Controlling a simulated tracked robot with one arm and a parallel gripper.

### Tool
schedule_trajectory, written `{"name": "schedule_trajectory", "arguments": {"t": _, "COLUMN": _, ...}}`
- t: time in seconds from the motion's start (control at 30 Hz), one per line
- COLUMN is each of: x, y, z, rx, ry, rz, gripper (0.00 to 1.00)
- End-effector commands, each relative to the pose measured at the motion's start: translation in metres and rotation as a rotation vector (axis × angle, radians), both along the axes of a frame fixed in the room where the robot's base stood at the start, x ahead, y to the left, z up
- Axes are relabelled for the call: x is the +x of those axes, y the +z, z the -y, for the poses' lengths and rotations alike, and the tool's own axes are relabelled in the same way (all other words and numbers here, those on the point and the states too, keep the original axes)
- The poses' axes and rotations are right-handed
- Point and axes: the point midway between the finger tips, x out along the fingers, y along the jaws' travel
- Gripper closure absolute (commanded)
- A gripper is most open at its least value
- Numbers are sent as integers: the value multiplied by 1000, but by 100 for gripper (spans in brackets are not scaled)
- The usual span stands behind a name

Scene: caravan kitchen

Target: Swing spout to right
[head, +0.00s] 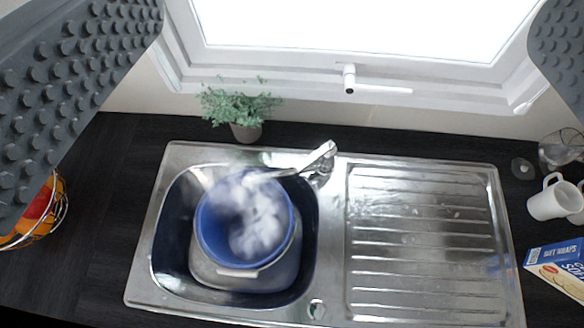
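The metal spout (283,173) reaches left from the tap body (318,166) behind the sink, over the left basin. Its lever handle (321,154) tilts up to the right. Under the spout's end, a blue bucket (208,243) with whitish, blurred contents stands in the basin. My gripper (345,45) shows as two grey studded fingers, one at the upper left and one at the upper right edge. The fingers are wide apart with nothing between them, and the tap lies below and beyond them in the picture, apart from both.
A ribbed metal drainer (425,240) lies right of the tap, bare. A potted plant (245,130) stands behind the basin, below the window (360,30) with its handle (350,78). White mugs (555,200) and a box (560,264) are at right, a fruit basket (38,222) at left.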

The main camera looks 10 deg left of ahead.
Motion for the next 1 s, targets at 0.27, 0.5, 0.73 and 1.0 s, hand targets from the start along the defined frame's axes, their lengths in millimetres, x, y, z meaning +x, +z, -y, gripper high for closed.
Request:
{"name": "schedule_trajectory", "arguments": {"t": 0.27, "x": 0, "y": 0, "z": 0, "rx": 0, "ry": 0, "rz": 0, "gripper": 0}}
{"name": "schedule_trajectory", "arguments": {"t": 0.5, "x": 16, "y": -13, "z": -4, "rx": -10, "ry": 18, "rz": -45, "gripper": 67}}
{"name": "schedule_trajectory", "arguments": {"t": 0.73, "x": 64, "y": -65, "z": -18, "rx": -44, "ry": 77, "rz": -201, "gripper": 100}}
{"name": "schedule_trajectory", "arguments": {"t": 1.0, "x": 112, "y": -131, "z": -38, "rx": -91, "ry": 158, "rz": -385, "gripper": 100}}
